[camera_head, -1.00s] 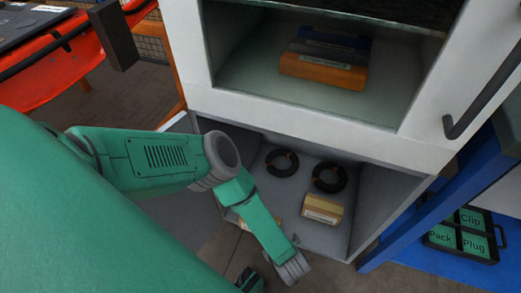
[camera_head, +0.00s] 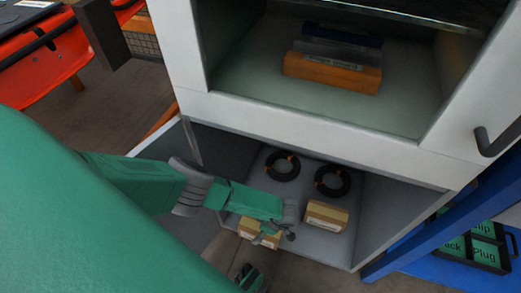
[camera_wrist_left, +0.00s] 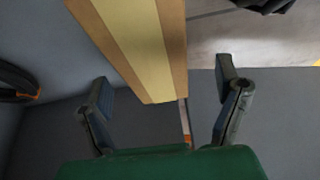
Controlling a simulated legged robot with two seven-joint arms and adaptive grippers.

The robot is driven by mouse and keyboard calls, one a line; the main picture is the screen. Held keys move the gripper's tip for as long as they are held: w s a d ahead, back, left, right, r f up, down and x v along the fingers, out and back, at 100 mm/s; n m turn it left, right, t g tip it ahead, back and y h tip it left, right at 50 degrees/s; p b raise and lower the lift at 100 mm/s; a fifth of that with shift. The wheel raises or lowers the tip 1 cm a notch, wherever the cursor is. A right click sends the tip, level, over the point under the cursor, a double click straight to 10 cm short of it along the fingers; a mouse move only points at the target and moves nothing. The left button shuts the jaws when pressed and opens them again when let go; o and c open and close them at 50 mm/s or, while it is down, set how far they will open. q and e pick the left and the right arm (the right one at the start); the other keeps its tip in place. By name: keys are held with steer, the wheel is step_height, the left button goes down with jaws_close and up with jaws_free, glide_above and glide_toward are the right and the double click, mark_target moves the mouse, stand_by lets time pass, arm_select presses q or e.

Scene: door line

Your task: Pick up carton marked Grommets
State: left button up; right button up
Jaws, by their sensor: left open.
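Two tan cartons stand on the floor of the open lower cabinet compartment in the head view. The left carton (camera_head: 254,236) is partly hidden by my left gripper (camera_head: 272,236); the right carton (camera_head: 326,216) is clear of it. Their labels are too small to read, so I cannot tell which says Grommets. In the left wrist view, my left gripper (camera_wrist_left: 165,92) is open and empty. A tan carton (camera_wrist_left: 133,40) with a pale yellow tape strip lies ahead, reaching between the fingertips.
Two black coils (camera_head: 283,166) (camera_head: 332,181) lie behind the cartons. The compartment's side walls and the white cabinet front (camera_head: 300,122) above bound the space. An open door (camera_head: 160,138) stands at left. Blue shelving (camera_head: 420,235) stands at right.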

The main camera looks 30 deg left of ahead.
arm_select(q)
steer(key=shift+a+f, duration=0.2)
steer(key=shift+f, duration=0.45)
steer(key=b+x, duration=0.3)
steer(key=x, duration=0.1)
steer(key=shift+w+d+f+b, duration=0.25)
steer(key=shift+w+b, duration=0.05)
steer(key=shift+b, duration=0.1)
steer(key=shift+a, duration=0.2)
steer(key=shift+c, duration=0.8)
steer(key=c, duration=1.2)
steer(key=shift+d, duration=0.1)
